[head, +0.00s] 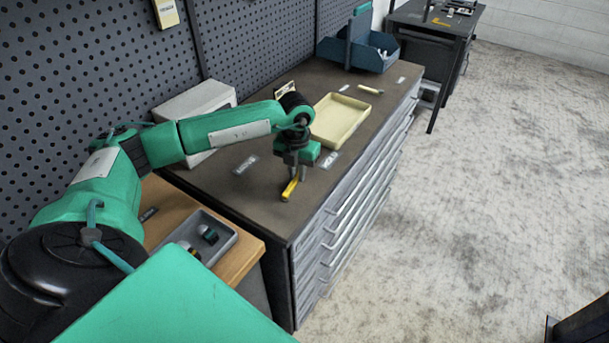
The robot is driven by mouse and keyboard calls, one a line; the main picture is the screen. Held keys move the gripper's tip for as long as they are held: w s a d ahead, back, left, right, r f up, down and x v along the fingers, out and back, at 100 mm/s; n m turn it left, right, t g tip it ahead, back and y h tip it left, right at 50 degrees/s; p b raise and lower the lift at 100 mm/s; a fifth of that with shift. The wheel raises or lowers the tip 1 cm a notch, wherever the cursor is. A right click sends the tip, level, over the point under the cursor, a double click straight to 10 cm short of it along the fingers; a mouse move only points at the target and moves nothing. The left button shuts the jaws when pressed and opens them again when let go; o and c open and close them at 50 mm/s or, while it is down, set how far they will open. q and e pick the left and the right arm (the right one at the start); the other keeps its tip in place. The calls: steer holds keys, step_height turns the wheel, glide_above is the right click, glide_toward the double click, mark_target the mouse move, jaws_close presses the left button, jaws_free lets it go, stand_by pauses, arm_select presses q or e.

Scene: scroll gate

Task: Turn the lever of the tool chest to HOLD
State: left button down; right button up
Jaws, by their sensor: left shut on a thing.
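The tool chest (310,277) is a grey cabinet with a dark top and a column of drawers with long handles. A yellow lever (288,190) lies near the front left of its top. My left gripper (294,180) points down from above and is shut on the yellow lever, hiding part of it. The lever's visible end points down and slightly left in the picture. A small label (330,160) to the upper right of the gripper seems to read HOLD. Another label (245,165) lies to its left, too small to read surely. My right gripper is out of view.
A white box (165,107) stands by the pegboard (80,70). A grey tray (226,249) sits on a wooden surface (172,209) at the front.

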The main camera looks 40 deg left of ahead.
arm_select(q)
steer(key=shift+w+d+m+b, duration=0.15)
steer(key=shift+d+m+b, duration=0.35)
steer(key=shift+m, duration=0.3)
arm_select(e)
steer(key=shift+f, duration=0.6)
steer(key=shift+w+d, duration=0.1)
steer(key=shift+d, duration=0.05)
arm_select(q)
steer(key=c, duration=1.4)
jaws_free()
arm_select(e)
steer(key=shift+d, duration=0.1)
arm_select(q)
steer(key=shift+r, duration=0.15)
